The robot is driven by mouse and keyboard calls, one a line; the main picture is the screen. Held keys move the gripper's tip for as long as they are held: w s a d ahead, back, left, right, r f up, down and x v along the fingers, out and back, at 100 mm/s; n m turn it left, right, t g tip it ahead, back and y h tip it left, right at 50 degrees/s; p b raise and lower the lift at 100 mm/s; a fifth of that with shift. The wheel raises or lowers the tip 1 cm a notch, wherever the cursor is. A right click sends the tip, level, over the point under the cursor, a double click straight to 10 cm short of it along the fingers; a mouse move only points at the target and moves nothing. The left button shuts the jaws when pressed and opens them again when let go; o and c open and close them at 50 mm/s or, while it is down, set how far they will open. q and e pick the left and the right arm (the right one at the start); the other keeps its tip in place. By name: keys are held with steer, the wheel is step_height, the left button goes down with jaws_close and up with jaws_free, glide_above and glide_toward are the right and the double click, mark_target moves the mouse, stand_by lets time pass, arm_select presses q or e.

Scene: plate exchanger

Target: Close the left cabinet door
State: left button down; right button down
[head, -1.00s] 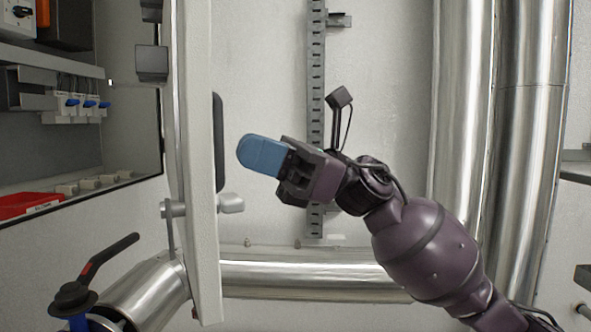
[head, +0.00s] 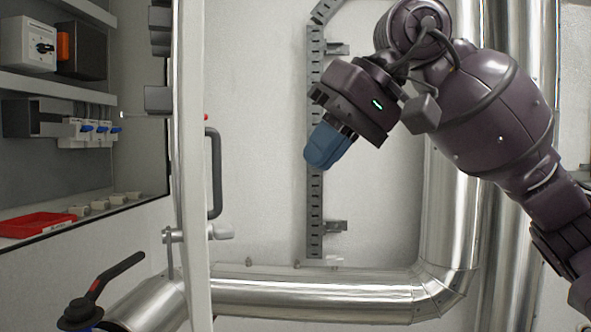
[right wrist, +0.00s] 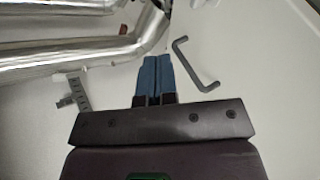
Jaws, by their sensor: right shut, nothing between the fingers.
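The cabinet door (head: 191,170) stands open and is seen nearly edge-on in the head view, to the right of the open cabinet (head: 125,150). Its dark handle (head: 215,172) is on the door's right-hand face, and a latch (head: 221,231) sits below it. My right gripper (head: 322,158) is shut and empty, to the right of the handle and apart from it. In the right wrist view the blue fingers (right wrist: 158,62) are together, and the grey handle (right wrist: 190,65) on the pale door face lies just right of them. My left gripper is not in view.
Inside the cabinet are switches (head: 88,130) and a red tray (head: 36,224). A black-handled valve (head: 95,295) stands below it. Metal pipes run low (head: 320,298) and upright at the right (head: 455,210). A slotted rail (head: 315,215) is on the wall.

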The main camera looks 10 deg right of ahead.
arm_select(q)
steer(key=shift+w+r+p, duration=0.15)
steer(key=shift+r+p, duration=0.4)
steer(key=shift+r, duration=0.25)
arm_select(e)
steer(key=w+a+f, duration=0.1)
steer(key=a+f, duration=0.6)
steer(key=a, duration=0.1)
steer(key=shift+w+a, duration=0.2)
steer(key=shift+a, duration=0.15)
steer(key=shift+a, duration=0.1)
